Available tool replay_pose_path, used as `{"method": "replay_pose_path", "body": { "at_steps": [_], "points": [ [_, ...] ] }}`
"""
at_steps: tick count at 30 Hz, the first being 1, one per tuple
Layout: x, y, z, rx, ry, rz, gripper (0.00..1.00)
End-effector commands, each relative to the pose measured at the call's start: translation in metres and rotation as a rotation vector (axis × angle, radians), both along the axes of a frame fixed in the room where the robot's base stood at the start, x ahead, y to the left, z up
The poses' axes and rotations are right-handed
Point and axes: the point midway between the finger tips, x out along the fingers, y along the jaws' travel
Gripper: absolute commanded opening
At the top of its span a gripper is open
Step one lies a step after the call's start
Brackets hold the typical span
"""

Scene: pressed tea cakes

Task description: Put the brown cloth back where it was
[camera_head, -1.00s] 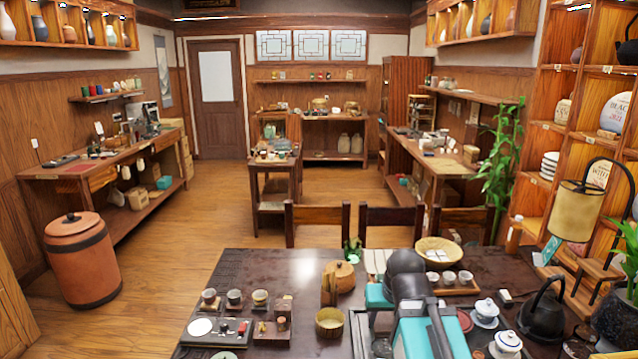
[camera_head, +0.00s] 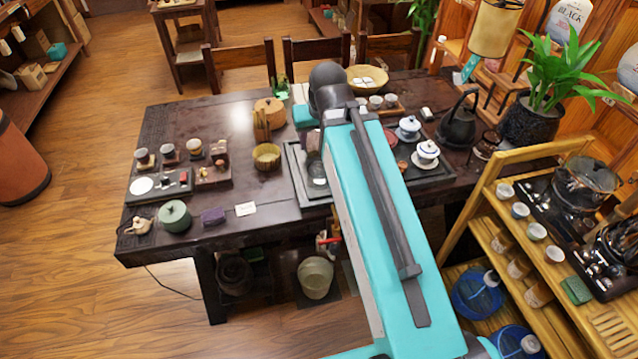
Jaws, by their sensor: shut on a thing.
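My teal arm (camera_head: 375,200) crosses the middle of the view over the dark table (camera_head: 180,115). Its dark grey joint (camera_head: 326,85) lies above the table's far part. My gripper is not visible; the arm seems to hide it. I cannot make out a brown cloth. A small purple folded thing (camera_head: 213,216) lies at the table's near left edge, beside a white card (camera_head: 246,208).
A green pot (camera_head: 174,216), a tea tray (camera_head: 145,197), a small basket (camera_head: 266,157) and a round wooden box (camera_head: 269,112) stand on the table's left part. Lidded cups (camera_head: 426,153) and a black kettle (camera_head: 458,125) are right of my arm. A wooden shelf cart (camera_head: 490,195) stands at right.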

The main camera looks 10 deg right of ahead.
Motion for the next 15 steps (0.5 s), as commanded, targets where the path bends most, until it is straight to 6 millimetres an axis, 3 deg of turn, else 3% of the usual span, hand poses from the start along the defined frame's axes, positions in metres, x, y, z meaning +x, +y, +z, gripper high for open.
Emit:
{"method": "replay_pose_path", "body": {
  "at_steps": [9,15],
  "points": [
    [0.013,-0.001,0.047,0.0,-0.001,-0.001,0.28],
    [0.013,-0.001,0.059,0.0,0.0,-0.001,0.28]
  ]
}}
